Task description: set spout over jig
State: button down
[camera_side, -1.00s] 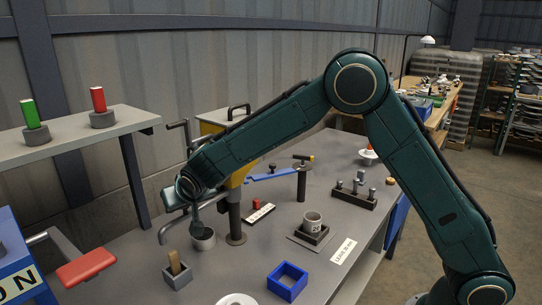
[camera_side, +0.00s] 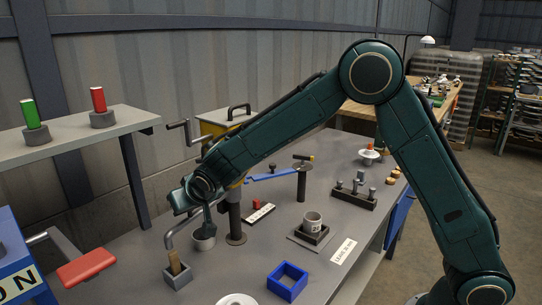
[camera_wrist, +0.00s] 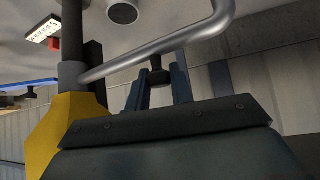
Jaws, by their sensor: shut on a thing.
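The spout (camera_side: 182,223) is a grey bent pipe running out from a dark post with a yellow body. Its free end hangs at the left, beside a grey cup (camera_side: 204,243). In the wrist view the spout (camera_wrist: 150,53) crosses the picture, with a dark knob (camera_wrist: 157,77) on it. My gripper (camera_side: 208,222) is at the spout; its two fingers, also in the wrist view (camera_wrist: 159,88), are shut on this knob. The jig (camera_side: 298,238) is a square holder on a plate to the right, with a pale mug (camera_side: 312,222) in it, apart from the spout.
A blue square frame (camera_side: 287,282) and a grey block with a wooden peg (camera_side: 177,272) stand at the front. A dark post with a blue lever (camera_side: 271,175) stands behind. A rack of pegs (camera_side: 353,195) is at the right. The bench between spout and jig looks mostly clear.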

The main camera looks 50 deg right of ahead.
jog(key=s+d+n+g+y, duration=0.3)
jog(key=s+d+n+y, duration=0.65)
jog(key=s+n, duration=0.3)
jog(key=s+d+n+g+y, duration=0.1)
jog(key=d+n+g, duration=0.5)
jog(key=d, duration=0.6)
jog(key=shift+s+n, duration=0.15)
jog(key=shift+n, duration=0.8)
jog(key=shift+d, duration=0.15)
jog(key=c, duration=1.2)
grip_release()
jog(key=shift+c, duration=0.2)
jog(key=shift+a, duration=0.2)
